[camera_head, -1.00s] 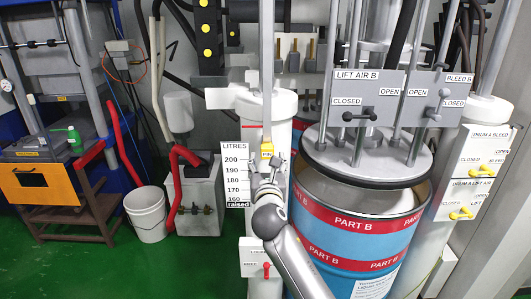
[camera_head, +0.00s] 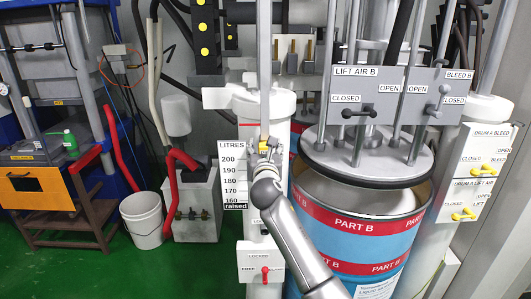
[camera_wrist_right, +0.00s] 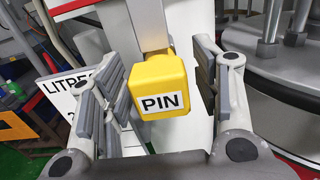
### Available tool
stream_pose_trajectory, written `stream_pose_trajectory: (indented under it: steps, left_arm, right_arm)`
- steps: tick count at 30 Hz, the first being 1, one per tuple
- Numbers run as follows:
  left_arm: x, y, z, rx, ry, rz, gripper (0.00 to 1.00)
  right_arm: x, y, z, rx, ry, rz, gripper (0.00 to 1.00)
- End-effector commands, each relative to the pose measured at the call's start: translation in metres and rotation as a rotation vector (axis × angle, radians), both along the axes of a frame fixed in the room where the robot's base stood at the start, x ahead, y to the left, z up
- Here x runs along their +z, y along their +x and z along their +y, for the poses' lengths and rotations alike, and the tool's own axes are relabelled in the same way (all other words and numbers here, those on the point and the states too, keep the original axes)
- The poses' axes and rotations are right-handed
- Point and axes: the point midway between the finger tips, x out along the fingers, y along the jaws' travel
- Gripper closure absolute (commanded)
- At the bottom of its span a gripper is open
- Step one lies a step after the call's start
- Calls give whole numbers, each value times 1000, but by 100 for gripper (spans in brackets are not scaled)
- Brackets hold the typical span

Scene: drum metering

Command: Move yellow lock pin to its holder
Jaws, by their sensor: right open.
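The yellow lock pin (camera_head: 263,147), a block labelled PIN, sits at the lower end of a grey vertical bar in front of the white column. My right gripper (camera_head: 264,152) is at the pin, its arm coming up from below. In the right wrist view the pin (camera_wrist_right: 160,86) is between the two open fingers of my right gripper (camera_wrist_right: 158,88), with a gap showing on each side. The fingers partly hide the pin in the head view. I cannot make out a pin holder. My left gripper is not in view.
A LITRES scale plate (camera_head: 235,175) stands just left of the gripper. A LOCKED/FREE box (camera_head: 259,262) with a red handle is below. The blue PART B drum (camera_head: 365,240) is close on the right. A white bucket (camera_head: 143,219) stands on the green floor at left.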

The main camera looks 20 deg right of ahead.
Motion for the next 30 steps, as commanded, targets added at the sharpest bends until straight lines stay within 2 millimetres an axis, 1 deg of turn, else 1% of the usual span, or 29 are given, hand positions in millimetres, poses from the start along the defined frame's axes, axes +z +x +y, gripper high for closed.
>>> stream_pose_trajectory:
  steps: [3, 7, 23, 30]
  left_arm:
    - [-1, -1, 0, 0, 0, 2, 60]
    - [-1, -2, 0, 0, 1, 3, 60]
    - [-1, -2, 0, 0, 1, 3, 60]
    - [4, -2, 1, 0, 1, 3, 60]
  right_arm:
    - [0, 7, -2, 0, -1, 0, 43]
    - [-1, 10, -3, 0, 0, 0, 43]
    - [-1, 10, -3, 0, 0, 1, 43]
    - [1, 10, -4, -1, 0, 1, 43]
